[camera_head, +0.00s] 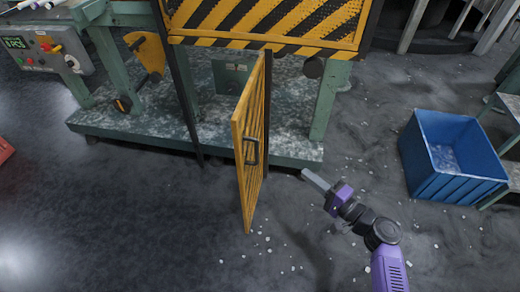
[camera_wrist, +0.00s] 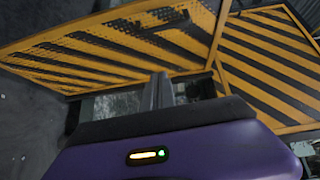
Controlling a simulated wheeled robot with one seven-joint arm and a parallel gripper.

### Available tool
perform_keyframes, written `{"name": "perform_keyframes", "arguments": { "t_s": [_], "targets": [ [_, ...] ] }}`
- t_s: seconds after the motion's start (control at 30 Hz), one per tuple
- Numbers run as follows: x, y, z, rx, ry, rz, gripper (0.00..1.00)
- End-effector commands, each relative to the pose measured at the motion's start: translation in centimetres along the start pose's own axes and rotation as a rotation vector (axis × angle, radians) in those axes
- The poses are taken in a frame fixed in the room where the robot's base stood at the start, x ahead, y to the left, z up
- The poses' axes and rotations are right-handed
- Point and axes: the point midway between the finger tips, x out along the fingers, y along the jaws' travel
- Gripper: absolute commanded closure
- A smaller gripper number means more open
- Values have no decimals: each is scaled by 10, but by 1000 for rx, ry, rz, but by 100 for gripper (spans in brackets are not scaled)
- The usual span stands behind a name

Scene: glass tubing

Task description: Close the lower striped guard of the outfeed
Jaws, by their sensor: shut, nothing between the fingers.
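The lower striped guard (camera_head: 250,140) is a yellow-framed, black-and-yellow hinged panel. It stands swung out from the machine, open, with a dark handle (camera_head: 251,151) on the face towards the right. My gripper (camera_head: 314,179) is shut and empty, to the right of the guard and apart from it. In the wrist view the shut fingers (camera_wrist: 158,92) point up towards striped panels; the lower guard (camera_wrist: 110,50) seems to be the one at the left. The upper striped guard (camera_head: 270,18) is above the opening.
A green machine base (camera_head: 140,128) lies behind the guard. A blue bin (camera_head: 452,155) stands on the floor at the right. A control box (camera_head: 45,50) is at the upper left. White bits are scattered on the floor, which is otherwise clear in front.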

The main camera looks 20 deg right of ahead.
Motion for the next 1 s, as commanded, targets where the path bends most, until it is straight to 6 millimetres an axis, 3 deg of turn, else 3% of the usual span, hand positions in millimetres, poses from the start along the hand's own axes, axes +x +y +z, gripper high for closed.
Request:
{"name": "perform_keyframes", "arguments": {
  "t_s": [0.1, 0.27, 0.77, 1.0],
  "targets": [
    [0, -8, 13, 24, -52, -42, 100],
    [11, -10, 16, 16, -63, -44, 100],
    [104, -14, 22, 14, -62, -41, 100],
    [121, -14, 47, 15, -61, -39, 100]
  ]
}}
